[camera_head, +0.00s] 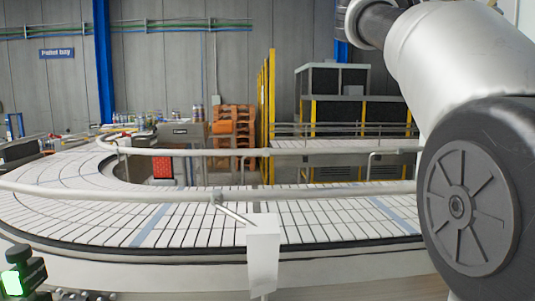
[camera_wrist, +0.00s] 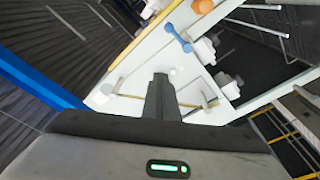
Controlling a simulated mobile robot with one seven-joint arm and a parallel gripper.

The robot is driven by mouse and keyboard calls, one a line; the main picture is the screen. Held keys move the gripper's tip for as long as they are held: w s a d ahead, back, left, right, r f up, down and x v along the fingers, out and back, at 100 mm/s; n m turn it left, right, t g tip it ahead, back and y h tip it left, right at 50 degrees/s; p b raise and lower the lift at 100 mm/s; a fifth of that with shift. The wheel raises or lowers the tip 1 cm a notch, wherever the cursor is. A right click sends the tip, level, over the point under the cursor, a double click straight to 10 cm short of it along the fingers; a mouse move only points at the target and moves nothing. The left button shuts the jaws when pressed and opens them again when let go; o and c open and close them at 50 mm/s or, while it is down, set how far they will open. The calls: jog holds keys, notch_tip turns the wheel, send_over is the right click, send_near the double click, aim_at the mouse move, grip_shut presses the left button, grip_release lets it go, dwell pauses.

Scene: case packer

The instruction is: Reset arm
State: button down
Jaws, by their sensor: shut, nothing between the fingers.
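My gripper (camera_wrist: 160,97) shows in the wrist view, its dark fingers together and nothing between them. It points past a white-topped surface seen at a tilt, with no contact that I can see. In the head view my arm rises along the right side and leaves the frame at the top, so my gripper is out of that view.
A curved conveyor (camera_head: 190,222) with white slats crosses in front of me, with guide rails (camera_head: 330,196) along it. A white bracket post (camera_head: 263,255) stands at its near edge. Yellow posts (camera_head: 267,105), orange pallets (camera_head: 233,125) and a dark machine (camera_head: 350,110) stand beyond.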

jog(key=s+a+f+n+t+y, duration=0.1)
jog(key=a+f+n+t+y, duration=0.2)
jog(key=f, duration=0.8)
jog(key=s+a+f+n+y, duration=0.1)
jog(key=s+f+n+y, duration=0.15)
jog(key=f+y, duration=0.6)
jog(key=s+a+f+n+y, duration=0.1)
jog(key=s+a+f+y, duration=0.2)
jog(key=s+a+f, duration=0.5)
jog(key=s+a+f+n+y, duration=0.15)
jog(key=a+f, duration=0.35)
jog(key=f, duration=0.8)
jog(key=s+a+f+y, duration=0.3)
jog(key=s+a+f, duration=0.35)
jog(key=f, duration=0.35)
notch_tip(320, 180, up, 14)
jog(key=p, duration=1.4)
jog(key=shift+w+a+r+g+p, duration=0.25)
jog(key=shift+w+a+g+p, duration=0.15)
jog(key=shift+w, duration=0.05)
